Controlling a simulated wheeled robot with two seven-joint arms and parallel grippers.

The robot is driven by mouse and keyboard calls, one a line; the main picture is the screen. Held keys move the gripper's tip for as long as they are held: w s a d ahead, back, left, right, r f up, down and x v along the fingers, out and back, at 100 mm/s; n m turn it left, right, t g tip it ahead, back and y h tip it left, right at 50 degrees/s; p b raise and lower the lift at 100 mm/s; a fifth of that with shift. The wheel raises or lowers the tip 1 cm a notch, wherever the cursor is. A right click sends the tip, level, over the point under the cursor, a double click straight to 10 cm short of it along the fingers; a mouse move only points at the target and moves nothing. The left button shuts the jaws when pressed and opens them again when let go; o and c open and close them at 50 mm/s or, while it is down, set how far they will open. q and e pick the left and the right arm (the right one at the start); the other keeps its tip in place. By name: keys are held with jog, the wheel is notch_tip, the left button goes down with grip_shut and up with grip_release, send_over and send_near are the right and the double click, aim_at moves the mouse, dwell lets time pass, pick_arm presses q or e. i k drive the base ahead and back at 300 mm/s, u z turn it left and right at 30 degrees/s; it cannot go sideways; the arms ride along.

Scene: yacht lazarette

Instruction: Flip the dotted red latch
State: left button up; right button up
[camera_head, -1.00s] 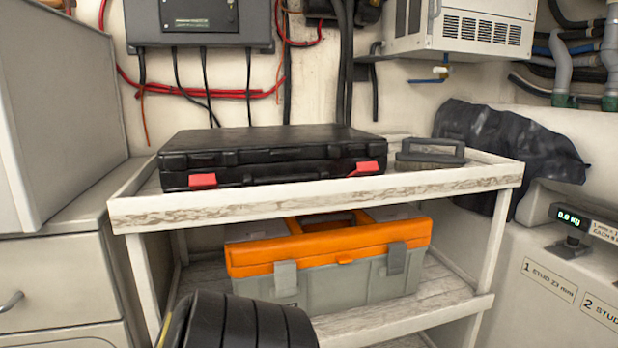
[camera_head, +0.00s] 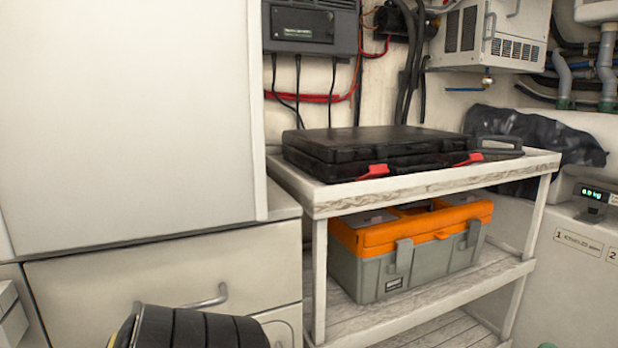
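A black case (camera_head: 330,146) lies flat and closed on the top shelf of a whitewashed wooden rack. Two red latches are on its front edge, a left one (camera_head: 374,171) and a right one (camera_head: 468,159). At this size I cannot see dots on either latch, so I cannot tell which is the dotted one. Neither of my grippers is in view. A black ribbed part of my own body shows at the bottom left, well apart from the case.
The rack's front rim (camera_head: 420,189) stands before the case. An orange-lidded grey toolbox (camera_head: 372,276) sits on the lower shelf. A grey-handled brush (camera_head: 497,146) is right of the case. A drawer cabinet (camera_head: 160,275) stands close on the left. A scale display (camera_head: 592,194) is at right.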

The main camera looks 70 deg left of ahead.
aim_at(376, 171)
jog(key=z, duration=0.05)
jog(key=k, duration=0.55)
jog(key=u, duration=2.45)
